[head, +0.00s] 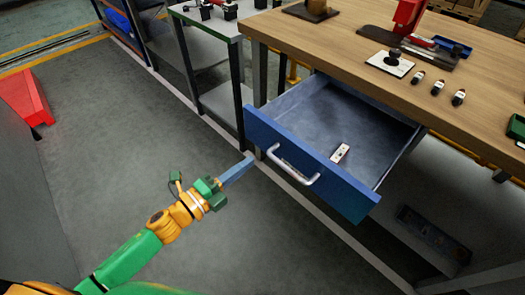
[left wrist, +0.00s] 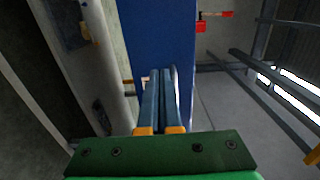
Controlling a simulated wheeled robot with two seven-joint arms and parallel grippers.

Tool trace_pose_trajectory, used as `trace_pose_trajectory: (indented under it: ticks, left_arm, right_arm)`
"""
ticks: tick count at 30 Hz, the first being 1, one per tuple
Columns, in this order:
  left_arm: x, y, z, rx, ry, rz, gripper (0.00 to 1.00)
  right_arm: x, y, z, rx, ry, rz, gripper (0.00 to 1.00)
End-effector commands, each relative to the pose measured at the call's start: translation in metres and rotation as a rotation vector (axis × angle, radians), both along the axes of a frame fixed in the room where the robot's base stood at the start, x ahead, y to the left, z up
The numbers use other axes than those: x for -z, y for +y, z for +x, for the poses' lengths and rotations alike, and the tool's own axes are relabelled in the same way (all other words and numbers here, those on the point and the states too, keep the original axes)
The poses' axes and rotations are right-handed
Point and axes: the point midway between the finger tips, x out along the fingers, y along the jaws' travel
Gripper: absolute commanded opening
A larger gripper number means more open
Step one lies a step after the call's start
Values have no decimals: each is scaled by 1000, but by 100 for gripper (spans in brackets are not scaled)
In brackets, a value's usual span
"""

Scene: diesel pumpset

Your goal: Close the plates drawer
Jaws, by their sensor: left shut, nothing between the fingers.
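The plates drawer (head: 318,170) has a blue front and a pale bar handle (head: 292,165). It is pulled out from under the wooden workbench, and its inside shows. A small white item with dark marks (head: 340,153) lies in it. My left gripper (head: 250,159) is shut and empty, with its fingertips close to the left end of the drawer front, left of the handle. In the left wrist view the shut fingers (left wrist: 161,72) point at the blue drawer front (left wrist: 157,35). I cannot tell whether they touch it. My right gripper is not in view.
The workbench top (head: 350,45) holds a red tool (head: 408,16), a white plate with a black knob (head: 390,63) and several small bottles. A grey side table (head: 222,24) stands left of it. A red object (head: 27,97) is at far left. The floor before the drawer is clear.

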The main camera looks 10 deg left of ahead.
Motion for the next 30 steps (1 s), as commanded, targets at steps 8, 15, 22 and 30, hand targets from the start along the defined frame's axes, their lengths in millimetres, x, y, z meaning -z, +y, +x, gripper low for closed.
trace_pose_trajectory:
  ticks: [8, 15, 22, 30]
  left_arm:
    - [-1, -30, 41, -1, 0, -3, 0]
    - [0, -37, 52, -1, 2, -2, 0]
    - [1, -37, 51, -1, 2, -3, 0]
    - [0, -37, 51, -2, 2, -3, 0]
  right_arm:
    - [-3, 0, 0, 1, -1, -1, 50]
    - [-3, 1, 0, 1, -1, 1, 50]
    - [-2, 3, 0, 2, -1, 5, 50]
    - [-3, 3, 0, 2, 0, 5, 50]
